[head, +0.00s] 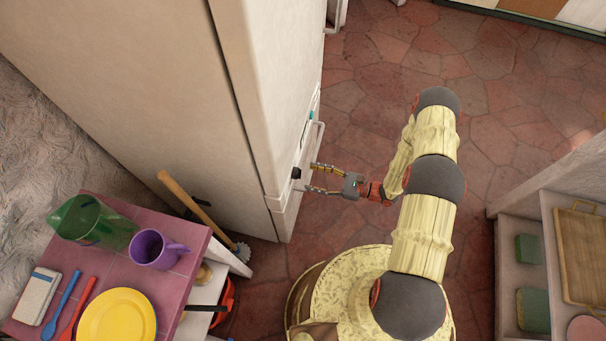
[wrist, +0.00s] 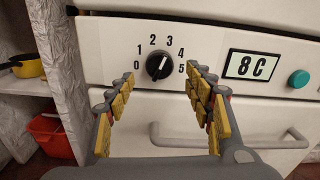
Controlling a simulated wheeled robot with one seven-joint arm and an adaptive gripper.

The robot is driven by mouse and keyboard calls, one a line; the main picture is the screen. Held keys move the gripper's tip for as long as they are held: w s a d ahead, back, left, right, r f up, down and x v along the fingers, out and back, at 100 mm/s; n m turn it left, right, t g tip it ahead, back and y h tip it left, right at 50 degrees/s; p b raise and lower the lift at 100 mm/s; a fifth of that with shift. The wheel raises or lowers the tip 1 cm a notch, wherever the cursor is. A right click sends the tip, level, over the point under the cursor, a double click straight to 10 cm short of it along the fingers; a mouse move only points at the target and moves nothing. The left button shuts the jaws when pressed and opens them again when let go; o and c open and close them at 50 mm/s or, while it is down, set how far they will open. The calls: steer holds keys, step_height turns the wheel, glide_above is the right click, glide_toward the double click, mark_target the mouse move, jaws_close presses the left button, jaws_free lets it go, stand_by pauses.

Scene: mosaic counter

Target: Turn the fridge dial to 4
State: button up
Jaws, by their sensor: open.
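The black fridge dial (wrist: 158,66) sits on the white front panel, with the numbers 0 to 5 in an arc around it. A light mark on it seems to point to the upper right, toward 3 or 4; the exact number is hard to tell. In the head view, the dial (head: 296,173) sticks out from the fridge (head: 268,80) side facing my arm. My gripper (head: 309,177) is open and empty, its fingertips just in front of the dial. In the wrist view, the fingers stand left and right of the dial, apart from it.
A display reading 8C (wrist: 252,66) and a teal button (wrist: 298,79) are right of the dial. A grey bar handle (wrist: 230,142) runs below. A pink-topped table (head: 180,290) with a jug, cup and plate stands at lower left. Open floor lies right of the fridge.

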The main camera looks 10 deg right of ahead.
mark_target(297, 173)
steer(key=x, duration=0.4)
steer(key=shift+a+b, duration=0.15)
steer(key=shift+b, duration=0.2)
steer(key=c, duration=0.4)
steer(key=c, duration=0.7)
steer(key=shift+c, duration=0.3)
steer(key=shift+m, duration=3.8)
